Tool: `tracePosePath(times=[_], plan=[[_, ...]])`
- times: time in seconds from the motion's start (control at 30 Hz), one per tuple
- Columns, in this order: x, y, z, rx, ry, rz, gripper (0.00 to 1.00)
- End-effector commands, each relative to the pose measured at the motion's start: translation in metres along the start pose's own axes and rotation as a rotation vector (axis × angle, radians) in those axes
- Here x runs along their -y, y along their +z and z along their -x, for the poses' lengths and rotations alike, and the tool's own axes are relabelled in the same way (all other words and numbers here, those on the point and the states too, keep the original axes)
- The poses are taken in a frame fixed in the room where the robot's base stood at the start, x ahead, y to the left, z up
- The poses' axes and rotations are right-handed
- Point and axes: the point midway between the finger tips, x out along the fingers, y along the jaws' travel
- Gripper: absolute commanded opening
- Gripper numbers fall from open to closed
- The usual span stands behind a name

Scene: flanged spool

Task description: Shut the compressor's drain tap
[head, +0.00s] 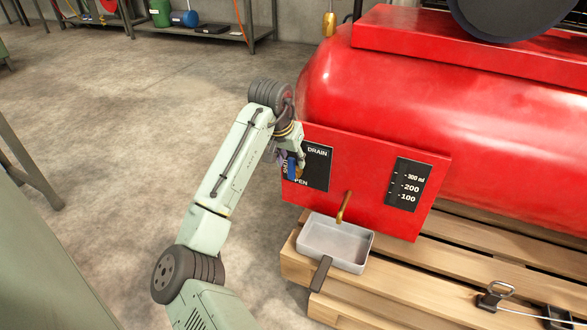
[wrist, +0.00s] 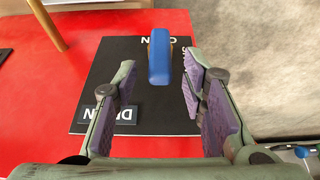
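The drain tap's blue handle (wrist: 159,58) is in the wrist view, in front of a black plate (wrist: 155,108) lettered in white, with the word OPEN partly hidden behind it. In the head view the handle (head: 292,167) shows in part below my gripper (head: 290,157), at the left of the red panel. My gripper (wrist: 160,68) is open, its purple-padded fingers on either side of the handle's near end. Gaps show on both sides, and neither finger appears to touch it. The brass spout (head: 343,207) points down over a grey tray (head: 368,247).
The red compressor tank (head: 450,120) stands on a wooden pallet (head: 330,308). A black scale plate (head: 408,187) marked 100 to 300 ml is right of the spout. A clamp-like metal item (head: 495,297) lies at lower right. The floor at left is clear.

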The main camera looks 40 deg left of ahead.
Motion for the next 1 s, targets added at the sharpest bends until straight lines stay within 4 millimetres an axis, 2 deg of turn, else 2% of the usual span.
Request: tracePosePath(times=[0.1, 0.3, 0.67, 1.0], plan=[[0.0, 0.001, -0.022, 0.0, 0.0, 0.001, 0.38], [0.0, -0.001, -0.042, -0.002, 0.0, 0.0, 0.38], [0.0, -0.001, -0.046, -0.003, 0.0, -0.001, 0.38], [0.0, -0.001, -0.045, -0.004, 0.0, -0.001, 0.15]])
